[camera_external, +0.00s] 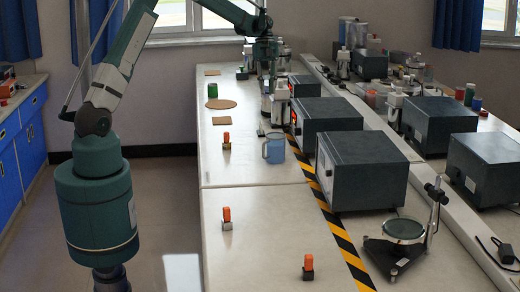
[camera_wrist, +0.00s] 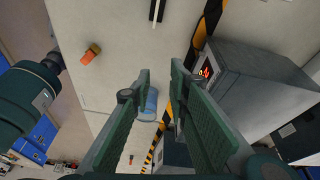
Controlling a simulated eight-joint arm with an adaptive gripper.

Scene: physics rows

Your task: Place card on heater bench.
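My gripper (camera_external: 268,82) hangs above the far part of the long white bench in the external view. In the wrist view its two green fingers (camera_wrist: 160,75) are apart, with nothing held between them. A dark box with a red lit display (camera_external: 294,118) stands on the bench; it also shows right of the fingers in the wrist view (camera_wrist: 245,85). I cannot tell whether it is the heater. A thin pale strip (camera_wrist: 157,10) lies on the bench at the top of the wrist view. I cannot tell whether it is the card.
A blue mug (camera_external: 273,148) stands beside the striped tape (camera_external: 318,190). Several orange-topped blocks (camera_external: 226,140) stand along the bench. Dark boxes (camera_external: 362,170) line the right. The bench's front left is mostly clear.

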